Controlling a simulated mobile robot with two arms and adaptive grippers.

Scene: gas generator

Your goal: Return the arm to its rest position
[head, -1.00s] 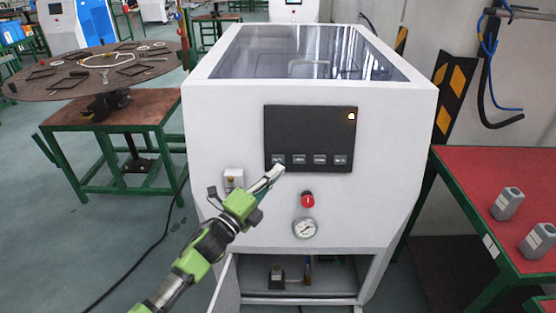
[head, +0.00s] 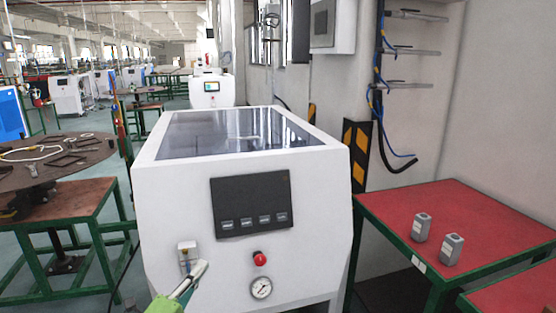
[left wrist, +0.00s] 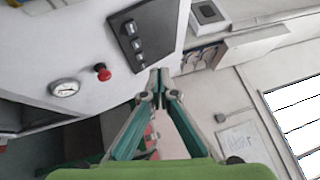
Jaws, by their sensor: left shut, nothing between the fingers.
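My left gripper (head: 194,274) is at the lower edge of the head view, in front of the white gas generator (head: 170,230). It is shut and empty. Its shut fingers also show in the left wrist view (left wrist: 157,95), with the generator's white front behind them to the left. The generator's black panel (head: 252,205) has a row of buttons along its bottom. Its red button (head: 260,258) and round gauge (head: 261,288) sit below the panel, to the right of the gripper. I do not see my right gripper.
A red-topped table (head: 450,203) with two grey metal blocks (head: 422,227) stands to the right. A round brown table (head: 85,158) with loose parts stands to the left. A black-and-yellow striped board (head: 357,155) leans by the wall behind the generator.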

